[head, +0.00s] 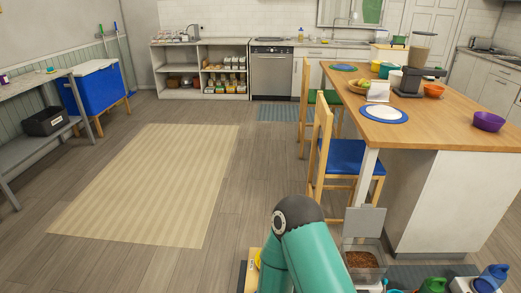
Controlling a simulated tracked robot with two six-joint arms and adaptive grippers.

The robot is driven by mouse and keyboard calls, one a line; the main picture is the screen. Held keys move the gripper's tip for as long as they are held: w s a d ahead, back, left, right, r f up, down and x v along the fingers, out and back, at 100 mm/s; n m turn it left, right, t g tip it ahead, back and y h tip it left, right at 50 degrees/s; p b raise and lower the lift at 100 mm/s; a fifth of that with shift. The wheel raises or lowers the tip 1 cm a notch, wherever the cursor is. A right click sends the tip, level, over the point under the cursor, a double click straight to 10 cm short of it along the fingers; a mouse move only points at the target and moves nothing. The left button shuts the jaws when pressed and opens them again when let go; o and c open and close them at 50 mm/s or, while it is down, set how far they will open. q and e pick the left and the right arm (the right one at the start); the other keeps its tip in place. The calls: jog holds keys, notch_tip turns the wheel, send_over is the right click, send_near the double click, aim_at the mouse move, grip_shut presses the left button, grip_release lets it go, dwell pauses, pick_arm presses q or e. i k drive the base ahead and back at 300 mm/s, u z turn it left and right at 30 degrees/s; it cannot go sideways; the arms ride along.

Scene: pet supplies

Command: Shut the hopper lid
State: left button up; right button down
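A hopper (363,259) stands low at the bottom right of the head view, partly cut off by the picture's bottom edge. It has clear walls and brown kibble inside. Its grey lid (364,221) stands up, open, at the back of the hopper. One of my teal arms rises from the bottom edge just left of the hopper. Neither gripper shows in this view, so their state is hidden.
Blue (492,278) and green (433,285) items stand right of the hopper. The wooden-topped island (450,130) rises behind it, with a blue-seated chair (347,158) alongside. The floor around the beige rug (150,180) is clear.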

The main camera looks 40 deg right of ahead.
aim_at(366, 220)
jog(key=z, duration=0.05)
jog(key=i, duration=5.1)
jog(key=u, duration=0.3)
jog(key=i, duration=0.3)
jog(key=z, duration=2.85)
jog(key=i, duration=0.25)
jog(key=z, duration=1.5)
jog(key=i, duration=1)
jog(key=z, duration=0.2)
